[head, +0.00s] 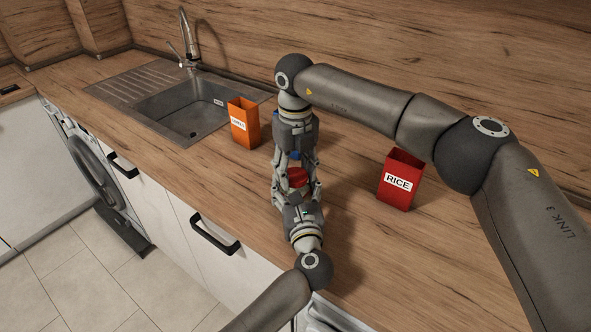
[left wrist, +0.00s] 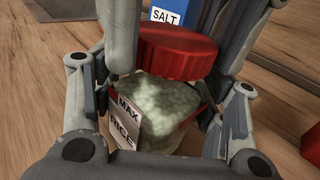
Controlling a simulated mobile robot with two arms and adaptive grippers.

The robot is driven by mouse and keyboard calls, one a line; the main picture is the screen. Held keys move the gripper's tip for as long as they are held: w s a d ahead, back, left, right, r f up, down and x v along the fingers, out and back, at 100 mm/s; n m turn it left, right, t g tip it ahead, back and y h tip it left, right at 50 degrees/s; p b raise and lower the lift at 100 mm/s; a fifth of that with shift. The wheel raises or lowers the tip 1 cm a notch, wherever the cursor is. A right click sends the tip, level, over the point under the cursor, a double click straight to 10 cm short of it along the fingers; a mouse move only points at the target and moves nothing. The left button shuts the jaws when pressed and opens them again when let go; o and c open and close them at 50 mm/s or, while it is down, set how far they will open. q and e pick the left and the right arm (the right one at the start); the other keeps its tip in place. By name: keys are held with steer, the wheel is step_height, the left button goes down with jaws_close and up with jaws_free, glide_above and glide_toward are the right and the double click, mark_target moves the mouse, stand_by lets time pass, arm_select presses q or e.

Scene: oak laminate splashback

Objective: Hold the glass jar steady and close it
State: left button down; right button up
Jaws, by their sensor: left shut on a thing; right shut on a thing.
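The red lid (head: 297,177) shows between my two grippers in the head view, where the jar below it is hidden. In the left wrist view the lid (left wrist: 178,50) is over the glass jar (left wrist: 165,107), which has pale green-white contents and a label reading MAX and RICE. I cannot tell whether the lid is seated. My left gripper (head: 297,193) comes from the front and is shut on the jar; its linkages frame the jar in the left wrist view. My right gripper (head: 295,164) comes from the far side and is shut on the lid.
A blue SALT container (left wrist: 175,12) stands behind the jar. Bare oak worktop (head: 205,165) lies left of my grippers.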

steer(key=o, duration=1.2)
step_height(320, 180, up, 12)
arm_select(q)
steer(key=shift+c, duration=1)
jaws_free()
